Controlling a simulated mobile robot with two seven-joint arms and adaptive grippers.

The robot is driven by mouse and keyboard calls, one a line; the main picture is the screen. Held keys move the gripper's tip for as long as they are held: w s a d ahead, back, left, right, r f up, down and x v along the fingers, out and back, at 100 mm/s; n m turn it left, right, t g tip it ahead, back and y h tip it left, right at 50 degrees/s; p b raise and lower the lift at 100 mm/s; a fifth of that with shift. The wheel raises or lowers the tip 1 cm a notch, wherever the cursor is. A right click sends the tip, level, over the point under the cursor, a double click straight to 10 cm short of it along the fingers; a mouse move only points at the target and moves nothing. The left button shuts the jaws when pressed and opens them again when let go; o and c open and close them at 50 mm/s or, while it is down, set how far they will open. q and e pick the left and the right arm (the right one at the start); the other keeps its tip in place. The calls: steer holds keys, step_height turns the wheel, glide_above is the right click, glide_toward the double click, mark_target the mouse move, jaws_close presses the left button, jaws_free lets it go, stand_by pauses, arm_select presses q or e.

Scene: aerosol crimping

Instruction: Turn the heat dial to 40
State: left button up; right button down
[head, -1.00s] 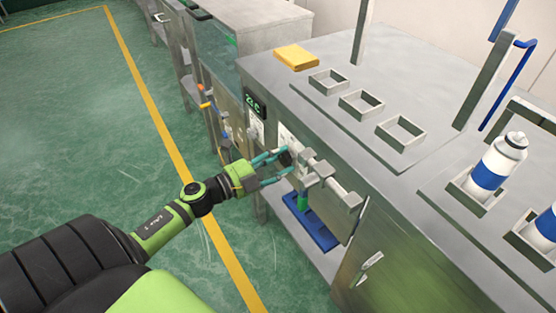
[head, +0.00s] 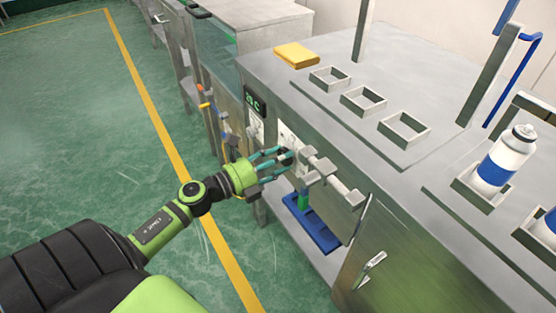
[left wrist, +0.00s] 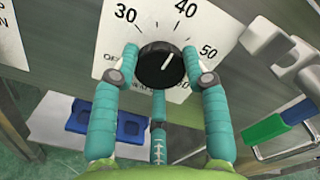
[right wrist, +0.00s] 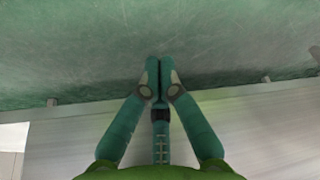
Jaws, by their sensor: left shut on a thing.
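The heat dial (left wrist: 160,65) is a round black knob on a white scale plate (left wrist: 107,60) marked 30, 40, 50 and more. Its white pointer line tilts up and slightly right, roughly toward the 40. My left gripper (left wrist: 160,72) has its teal fingers on both sides of the knob, shut on it. In the head view, the left gripper (head: 285,157) is at the front panel of the metal bench, where the fingers partly hide the dial. My right gripper (right wrist: 158,72) shows only in its wrist view, with its fingertips together and nothing visible between them.
A small dark display (head: 255,103) with green characters sits left of the dial. Grey brackets (head: 322,168) stick out just right of the gripper. On the bench are a yellow block (head: 296,56), square holders (head: 362,100) and a white-blue can (head: 503,160).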

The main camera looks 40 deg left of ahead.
arm_select(q)
steer(key=shift+s+d+f+m, duration=0.15)
steer(key=shift+d+f+m, duration=0.05)
steer(key=shift+d+m, duration=0.1)
arm_select(e)
steer(key=shift+s, duration=0.35)
arm_select(q)
steer(key=o, duration=1.1)
steer(key=shift+o, duration=0.2)
steer(key=v, duration=1.2)
arm_select(e)
steer(key=shift+w, duration=0.25)
arm_select(q)
steer(key=shift+a, duration=0.2)
